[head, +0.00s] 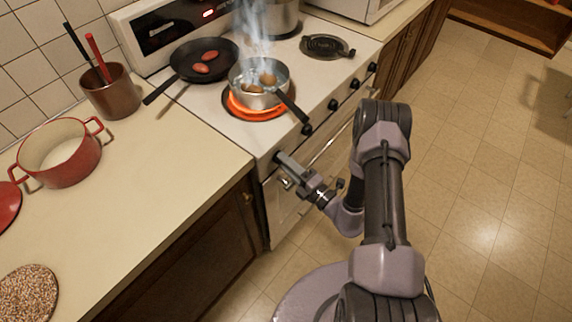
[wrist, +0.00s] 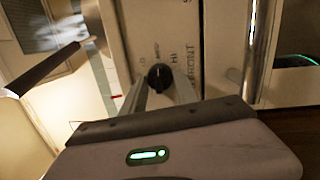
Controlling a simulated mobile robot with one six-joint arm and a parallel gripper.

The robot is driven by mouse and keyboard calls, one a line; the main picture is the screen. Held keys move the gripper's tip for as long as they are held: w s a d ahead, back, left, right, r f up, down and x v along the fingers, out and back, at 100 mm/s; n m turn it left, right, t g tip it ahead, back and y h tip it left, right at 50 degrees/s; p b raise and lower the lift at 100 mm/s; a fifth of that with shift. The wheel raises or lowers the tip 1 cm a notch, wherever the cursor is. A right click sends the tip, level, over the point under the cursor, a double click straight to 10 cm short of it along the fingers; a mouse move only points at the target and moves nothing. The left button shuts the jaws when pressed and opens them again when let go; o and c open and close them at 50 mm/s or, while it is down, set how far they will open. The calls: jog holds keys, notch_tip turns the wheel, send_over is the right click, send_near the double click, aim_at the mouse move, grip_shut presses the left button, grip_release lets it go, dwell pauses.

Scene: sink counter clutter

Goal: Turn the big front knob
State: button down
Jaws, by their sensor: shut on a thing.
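The black front knob (wrist: 159,77) sits on the white stove panel in the wrist view, with the markings "HI" and "FRONT" beside it. My gripper (wrist: 160,86) has one finger on each side of the knob and is shut on it. In the head view my gripper (head: 280,158) reaches the left end of the stove's front panel, and the fingers mostly hide the knob there. The glowing orange front burner (head: 247,112) lies under a steaming pot (head: 270,75) that holds brown eggs.
The pot's dark handle (head: 294,107) sticks out over the panel's edge. Other black knobs (head: 333,104) run along the panel to the right. A frying pan (head: 205,62) sits behind. The oven handle (wrist: 262,45) is close to my gripper.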

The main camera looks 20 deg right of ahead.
jog(key=shift+n, duration=1)
jog(key=c, duration=0.9)
grip_release()
jog(key=v, duration=0.5)
jog(key=p+v, duration=0.1)
jog(key=v, duration=0.5)
jog(key=p+v, duration=0.1)
jog(key=v, duration=0.5)
jog(key=shift+s+d+f, duration=0.1)
jog(key=shift+d+f, duration=0.2)
